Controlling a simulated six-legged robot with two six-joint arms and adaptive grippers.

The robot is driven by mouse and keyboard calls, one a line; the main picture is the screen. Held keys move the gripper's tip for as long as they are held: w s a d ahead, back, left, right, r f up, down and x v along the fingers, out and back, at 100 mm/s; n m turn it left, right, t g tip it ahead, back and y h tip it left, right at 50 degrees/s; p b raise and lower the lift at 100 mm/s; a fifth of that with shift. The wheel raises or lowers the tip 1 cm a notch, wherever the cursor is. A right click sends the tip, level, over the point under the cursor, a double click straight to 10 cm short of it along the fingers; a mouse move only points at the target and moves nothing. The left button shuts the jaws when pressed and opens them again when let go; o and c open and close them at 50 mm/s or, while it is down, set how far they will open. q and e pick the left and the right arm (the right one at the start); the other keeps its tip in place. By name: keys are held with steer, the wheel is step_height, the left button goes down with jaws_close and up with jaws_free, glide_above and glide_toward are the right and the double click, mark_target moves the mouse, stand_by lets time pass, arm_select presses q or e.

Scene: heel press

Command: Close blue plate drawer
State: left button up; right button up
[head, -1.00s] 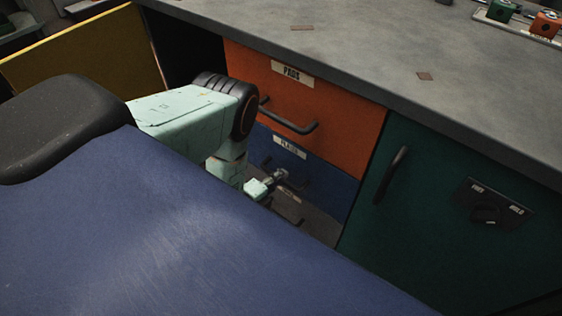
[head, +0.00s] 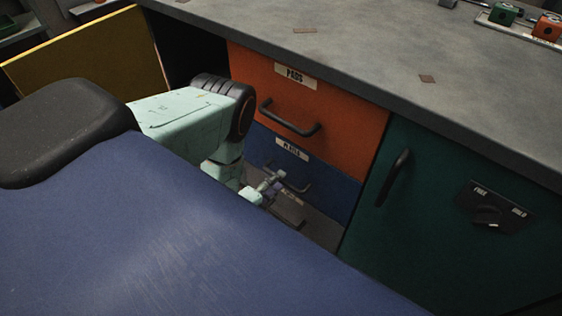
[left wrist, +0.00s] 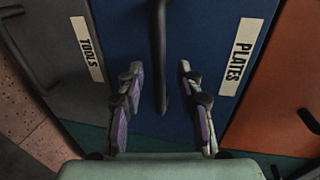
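The blue plates drawer (head: 335,187) is below the orange pads drawer, and its front looks flush with the orange front. Its dark handle (head: 298,186) is partly hidden by my left gripper (head: 271,184). In the left wrist view the blue front (left wrist: 205,40) fills the middle, with the PLATES label (left wrist: 241,62) on the right. My left gripper (left wrist: 160,95) is open and empty, its fingers apart. The handle (left wrist: 160,60) shows between the fingertips in that view, untouched; its exact distance from them is unclear. My right gripper is not in view.
The orange drawer (head: 345,100) has its own handle. A grey TOOLS drawer (left wrist: 68,60) borders the blue one. A green door (head: 430,220) with a dial stands right. A yellow door (head: 90,55) stands open left. The grey worktop (head: 380,45) lies above.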

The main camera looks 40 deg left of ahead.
arm_select(q)
steer(key=v, duration=0.9)
steer(key=shift+s, duration=0.1)
steer(key=s+d+f+n+g+p, duration=0.1)
steer(key=s+d+f+n+g, duration=0.1)
steer(key=s+f+n+g, duration=0.4)
steer(key=s+d+f+n+g+p, duration=0.1)
steer(key=s+d+n+g, duration=0.1)
steer(key=s+n+g, duration=0.4)
steer(key=s+d+r+n+g+p, duration=0.45)
steer(key=s+r+n, duration=0.25)
steer(key=s+r, duration=0.2)
steer(key=w+r+y+p, duration=0.1)
steer(key=w+r+p, duration=0.2)
steer(key=r, duration=0.7)
steer(key=shift+w+d+r+t+p, duration=0.35)
steer(key=shift+d+r+t+p, duration=0.1)
steer(key=shift+p, duration=0.4)
